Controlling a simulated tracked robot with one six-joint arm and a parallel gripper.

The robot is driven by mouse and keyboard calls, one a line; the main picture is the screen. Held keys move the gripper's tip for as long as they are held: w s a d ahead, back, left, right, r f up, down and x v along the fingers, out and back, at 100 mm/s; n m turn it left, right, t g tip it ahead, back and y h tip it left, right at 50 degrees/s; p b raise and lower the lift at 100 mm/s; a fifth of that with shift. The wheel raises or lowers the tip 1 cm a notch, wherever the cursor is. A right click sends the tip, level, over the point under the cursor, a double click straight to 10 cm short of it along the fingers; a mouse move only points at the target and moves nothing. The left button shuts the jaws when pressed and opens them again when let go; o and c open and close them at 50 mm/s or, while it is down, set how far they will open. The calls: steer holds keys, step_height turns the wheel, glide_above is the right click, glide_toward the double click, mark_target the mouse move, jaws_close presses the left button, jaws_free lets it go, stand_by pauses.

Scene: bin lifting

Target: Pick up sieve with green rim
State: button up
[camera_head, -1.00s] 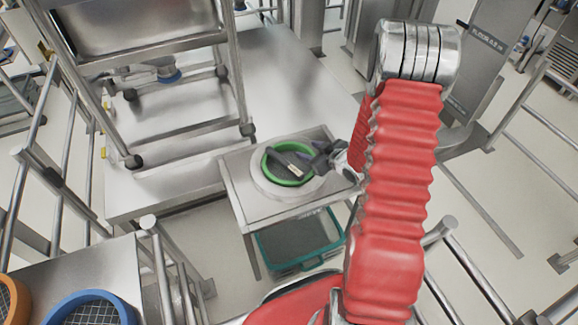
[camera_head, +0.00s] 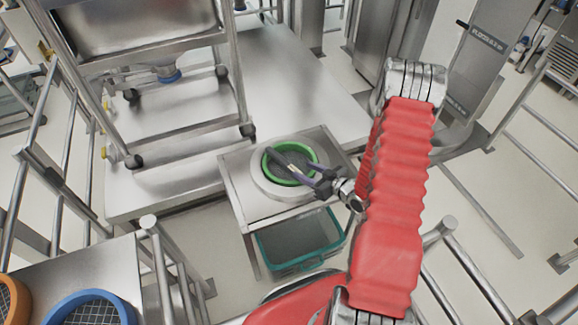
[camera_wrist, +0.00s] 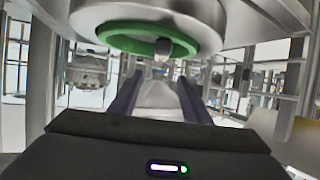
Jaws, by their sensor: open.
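The sieve with the green rim (camera_head: 267,172) sits on a round pale base on a small metal stand. My gripper (camera_head: 312,177) is beside the sieve's right front edge in the head view. In the wrist view, my gripper's two purple fingers (camera_wrist: 160,78) are spread apart with nothing between them. Whether a finger touches the rim cannot be told.
A blue-rimmed sieve (camera_head: 131,311) and an orange-rimmed one (camera_head: 24,305) sit on a metal table at lower left. A teal bin (camera_head: 300,264) is under the stand. A wheeled metal frame (camera_head: 237,85) stands behind left; railings (camera_head: 520,140) flank the right.

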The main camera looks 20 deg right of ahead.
mark_target(285, 162)
steer(key=x, duration=0.8)
steer(key=shift+x, duration=2.65)
steer(key=shift+d+f, duration=0.1)
steer(key=shift+f, duration=0.05)
steer(key=shift+c, duration=0.6)
jaws_close()
